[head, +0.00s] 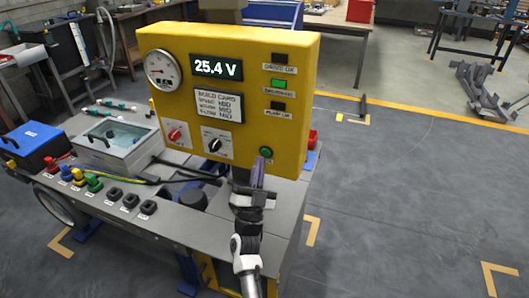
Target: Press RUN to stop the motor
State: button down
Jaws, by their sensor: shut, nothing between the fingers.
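A yellow control panel (291,62) stands upright on the grey bench. A round green button (266,153) sits low at its right; its label is mostly hidden by my gripper, so I cannot read it. My gripper (259,164) is shut and empty, its fingertips just below and in front of the button. I cannot tell whether they touch the panel. The display (216,68) reads 25.4 V. Of the lamps at the upper right, the middle one (278,83) is lit green and the others are dark. The motor is not clearly identifiable.
A red knob (174,134) and a black knob (216,142) sit left of the button. A gauge (163,69) is at the panel's upper left. The bench (177,222) holds a clear-lidded box (117,138), a blue case (37,144) and coloured connectors. Floor at right is open.

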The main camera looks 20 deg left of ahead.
jog(key=shift+s+a+p, duration=0.1)
jog(key=shift+s+p, duration=0.55)
jog(key=shift+s, duration=1.8)
jog(key=s+p, duration=0.1)
jog(key=s, duration=0.4)
jog(key=shift+s, duration=0.2)
